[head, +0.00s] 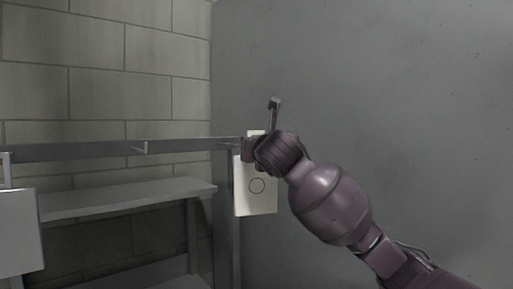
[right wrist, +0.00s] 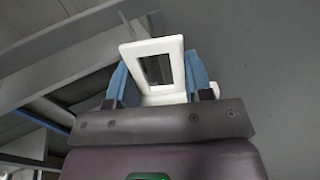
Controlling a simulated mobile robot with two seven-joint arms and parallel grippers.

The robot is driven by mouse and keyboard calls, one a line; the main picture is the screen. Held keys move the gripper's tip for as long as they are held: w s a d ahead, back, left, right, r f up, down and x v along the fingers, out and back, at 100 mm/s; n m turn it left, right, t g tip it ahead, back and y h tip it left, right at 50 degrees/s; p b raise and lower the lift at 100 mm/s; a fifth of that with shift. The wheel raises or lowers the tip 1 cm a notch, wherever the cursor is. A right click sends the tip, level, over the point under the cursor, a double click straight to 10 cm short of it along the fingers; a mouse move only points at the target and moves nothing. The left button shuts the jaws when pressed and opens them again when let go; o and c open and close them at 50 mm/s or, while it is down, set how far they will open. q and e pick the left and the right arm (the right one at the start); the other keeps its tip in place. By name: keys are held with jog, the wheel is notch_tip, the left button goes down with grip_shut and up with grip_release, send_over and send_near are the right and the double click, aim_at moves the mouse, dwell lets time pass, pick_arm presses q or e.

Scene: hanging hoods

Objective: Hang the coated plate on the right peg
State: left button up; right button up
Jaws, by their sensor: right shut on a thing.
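The coated plate (head: 256,198) is white with a thin dark circle on its face. It hangs below my right gripper (head: 251,148) in the head view, beside the right end of the rail. In the right wrist view, the blue fingers of my right gripper (right wrist: 158,78) are shut on the plate's white top part (right wrist: 150,49), which has a rectangular opening. The right peg (head: 141,148) juts from the rail, bare, to the left of the held plate and apart from it. My left gripper is not in view.
A grey rail (head: 90,149) runs along the brick wall to an upright post (head: 227,250). Another white plate (head: 14,232) hangs at the far left. A grey shelf (head: 120,198) lies below the rail. The plain grey wall (head: 400,70) on the right is clear.

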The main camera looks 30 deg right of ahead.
jog(key=shift+w, duration=0.2)
dwell(0.3)
jog(key=shift+w, duration=1)
jog(key=shift+w+a, duration=0.1)
jog(key=shift+w, duration=1.4)
jog(key=shift+a, duration=0.1)
jog(key=shift+f, duration=1.3)
dwell(0.3)
jog(key=o, duration=1.3)
jog(key=shift+c, duration=0.2)
